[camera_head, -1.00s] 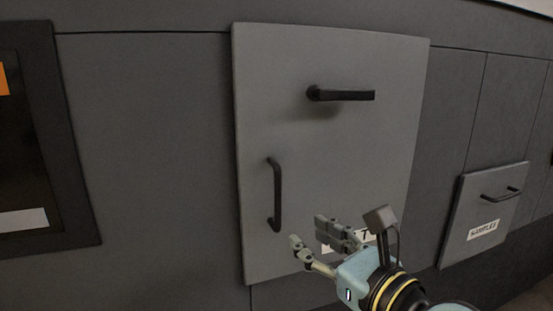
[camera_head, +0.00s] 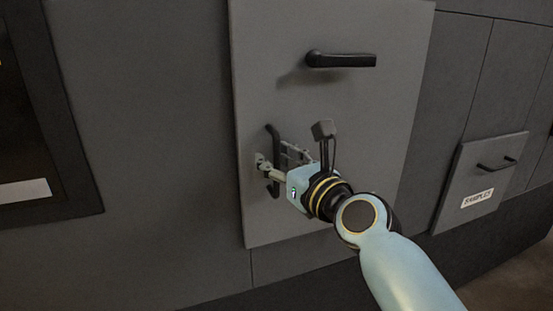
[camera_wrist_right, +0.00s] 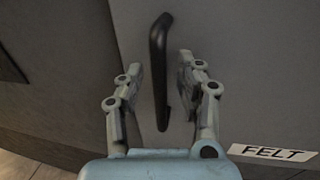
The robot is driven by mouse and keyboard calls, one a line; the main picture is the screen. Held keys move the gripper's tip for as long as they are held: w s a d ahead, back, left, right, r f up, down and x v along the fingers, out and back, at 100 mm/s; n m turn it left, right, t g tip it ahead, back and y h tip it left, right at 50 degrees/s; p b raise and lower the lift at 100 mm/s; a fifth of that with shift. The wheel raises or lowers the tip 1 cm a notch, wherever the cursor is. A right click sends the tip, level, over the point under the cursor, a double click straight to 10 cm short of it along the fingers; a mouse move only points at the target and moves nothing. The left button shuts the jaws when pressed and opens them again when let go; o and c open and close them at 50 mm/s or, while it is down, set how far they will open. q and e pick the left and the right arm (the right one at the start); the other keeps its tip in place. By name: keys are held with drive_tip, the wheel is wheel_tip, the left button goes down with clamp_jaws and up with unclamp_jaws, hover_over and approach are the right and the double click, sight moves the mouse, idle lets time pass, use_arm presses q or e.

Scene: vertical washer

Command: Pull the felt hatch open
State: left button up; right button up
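The felt hatch (camera_head: 340,105) is a large grey panel in the middle of the head view, and it looks shut. Its upright black bar handle (camera_head: 272,135) is on its lower left. In the right wrist view the handle (camera_wrist_right: 160,65) runs between the two fingers, with gaps on both sides. My right gripper (camera_head: 272,162) is open around the handle; in the wrist view its fingertips (camera_wrist_right: 172,68) stand apart. The FELT label (camera_wrist_right: 272,152) shows at the wrist view's lower right. My left gripper is not in view.
A black lever handle (camera_head: 340,60) sticks out from the hatch above my right gripper. A smaller SAMPLES panel (camera_head: 478,185) with its own handle is at the right. A dark framed panel (camera_head: 40,120) is at the left. The grey wall between is bare.

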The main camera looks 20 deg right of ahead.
clamp_jaws()
drive_tip(key=shift+s, duration=0.1)
idle(0.5)
